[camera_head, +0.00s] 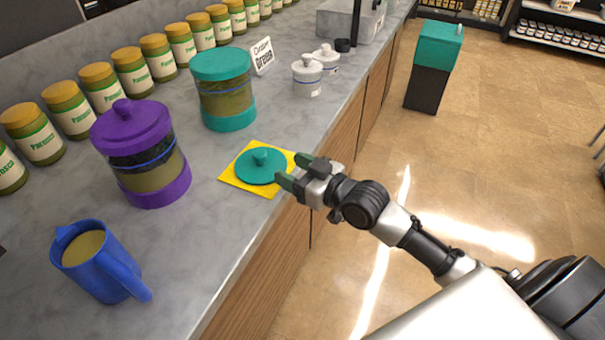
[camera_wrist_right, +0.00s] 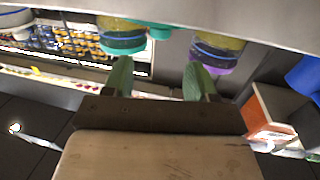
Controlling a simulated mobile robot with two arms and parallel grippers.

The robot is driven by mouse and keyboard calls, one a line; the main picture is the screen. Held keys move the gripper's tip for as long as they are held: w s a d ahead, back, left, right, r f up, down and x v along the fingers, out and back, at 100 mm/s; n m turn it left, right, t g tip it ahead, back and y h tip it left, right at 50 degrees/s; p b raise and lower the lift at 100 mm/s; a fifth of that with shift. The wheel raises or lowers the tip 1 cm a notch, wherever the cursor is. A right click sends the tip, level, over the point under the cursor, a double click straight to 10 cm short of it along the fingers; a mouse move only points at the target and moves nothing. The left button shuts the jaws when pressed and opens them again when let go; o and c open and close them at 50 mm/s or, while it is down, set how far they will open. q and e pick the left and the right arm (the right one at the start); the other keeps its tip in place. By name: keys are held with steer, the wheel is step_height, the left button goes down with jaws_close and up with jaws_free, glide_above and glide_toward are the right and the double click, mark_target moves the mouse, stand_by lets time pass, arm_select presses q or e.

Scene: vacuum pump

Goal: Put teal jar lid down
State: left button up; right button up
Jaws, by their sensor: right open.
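The teal jar lid (camera_head: 261,167), a flat disc with a small knob, lies on a yellow square mat (camera_head: 233,177) near the counter's front edge. My right gripper (camera_head: 290,171) is open and empty just right of the lid, its green fingertips apart and pointing toward it. In the right wrist view, the two green fingers (camera_wrist_right: 158,78) are spread with nothing between them. The teal jar (camera_head: 226,95) stands behind the mat; its top looks covered in teal. My left gripper is not in view.
A purple jar (camera_head: 150,165) and a blue pitcher (camera_head: 97,262) stand left on the grey counter (camera_head: 215,225). Several labelled jars (camera_head: 130,72) line the back. White canisters (camera_head: 307,77) and a small sign (camera_head: 262,55) stand farther along. Open floor lies right.

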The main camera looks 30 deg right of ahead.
steer(key=shift+v, duration=1.25)
